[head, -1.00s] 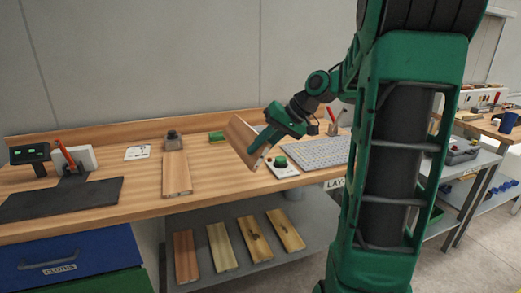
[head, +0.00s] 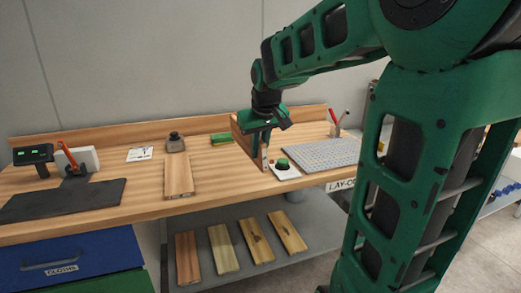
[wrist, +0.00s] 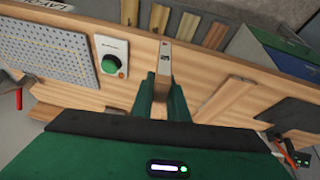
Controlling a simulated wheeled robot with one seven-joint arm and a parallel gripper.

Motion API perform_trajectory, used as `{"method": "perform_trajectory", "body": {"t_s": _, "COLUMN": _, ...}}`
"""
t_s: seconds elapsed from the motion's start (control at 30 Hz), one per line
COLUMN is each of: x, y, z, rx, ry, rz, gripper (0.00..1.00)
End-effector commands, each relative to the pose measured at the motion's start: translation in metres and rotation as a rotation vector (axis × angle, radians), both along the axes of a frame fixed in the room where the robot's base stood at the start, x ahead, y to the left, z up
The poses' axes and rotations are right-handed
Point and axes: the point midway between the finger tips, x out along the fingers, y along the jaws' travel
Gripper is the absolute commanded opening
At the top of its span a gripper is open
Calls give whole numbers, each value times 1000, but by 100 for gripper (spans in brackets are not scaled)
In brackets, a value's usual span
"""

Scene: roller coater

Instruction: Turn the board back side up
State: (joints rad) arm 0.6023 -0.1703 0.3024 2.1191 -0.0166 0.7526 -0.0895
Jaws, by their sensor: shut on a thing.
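My gripper (head: 262,150) is shut on a wooden board (head: 243,140) above the workbench, left of the green button box. The board is turned on edge, close to upright, and is partly hidden behind the gripper in the head view. In the wrist view the board (wrist: 165,58) shows as a narrow pale edge between the two fingers of my gripper (wrist: 163,85). I cannot tell whether its lower edge touches the bench. Which face is the back cannot be told.
Another board (head: 178,176) lies flat on the workbench (head: 215,180). A green button box (head: 284,169) and a perforated grey plate (head: 320,154) stand close on the right. A black mat (head: 65,198) lies at left. Several boards lie on the lower shelf (head: 200,225).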

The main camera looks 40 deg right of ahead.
Motion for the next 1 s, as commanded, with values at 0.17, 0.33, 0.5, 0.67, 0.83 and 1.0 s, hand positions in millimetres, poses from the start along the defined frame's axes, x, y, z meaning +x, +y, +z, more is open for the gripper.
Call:
{"method": "perform_trajectory", "body": {"t_s": 0.17, "x": 1, "y": 4, "z": -1, "rx": -105, "ry": 22, "rz": 4, "gripper": 0}}
{"method": "perform_trajectory", "body": {"t_s": 0.33, "x": 2, "y": 5, "z": -3, "rx": -205, "ry": 43, "rz": 5, "gripper": 0}}
{"method": "perform_trajectory", "body": {"t_s": 0.5, "x": 2, "y": 6, "z": -4, "rx": -305, "ry": 64, "rz": 6, "gripper": 0}}
{"method": "perform_trajectory", "body": {"t_s": 0.67, "x": 2, "y": 7, "z": -6, "rx": -401, "ry": 85, "rz": 7, "gripper": 0}}
{"method": "perform_trajectory", "body": {"t_s": 0.83, "x": 2, "y": 9, "z": -8, "rx": -505, "ry": 108, "rz": 8, "gripper": 0}}
{"method": "perform_trajectory", "body": {"t_s": 1.0, "x": 3, "y": 10, "z": -9, "rx": -617, "ry": 132, "rz": 9, "gripper": 0}}
